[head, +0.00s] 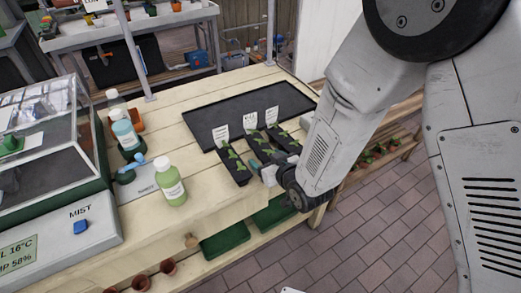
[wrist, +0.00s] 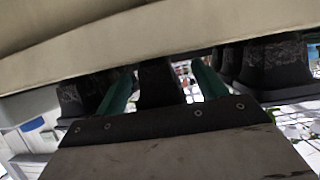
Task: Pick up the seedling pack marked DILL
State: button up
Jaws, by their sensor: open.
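Three black seedling packs with green sprouts and white labels stand side by side near the front edge of the bench: a left pack (head: 235,166), a middle pack (head: 259,149) and a right pack (head: 284,138). The lettering is too small to read, so I cannot tell which is DILL. My gripper (head: 262,171) is open at the near end of the middle pack. In the wrist view its green fingers (wrist: 163,88) stand on either side of a dark pack end (wrist: 160,82). Contact cannot be told. My gripper and arm partly hide the packs' near ends.
An empty black tray (head: 235,112) lies behind the packs. Green trays (head: 226,240) sit below the bench (head: 165,225). Open tiled floor (head: 385,225) lies to the right.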

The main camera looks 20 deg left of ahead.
jog(key=c, duration=1.2)
jog(key=shift+o, duration=0.2)
jog(key=shift+r, duration=0.1)
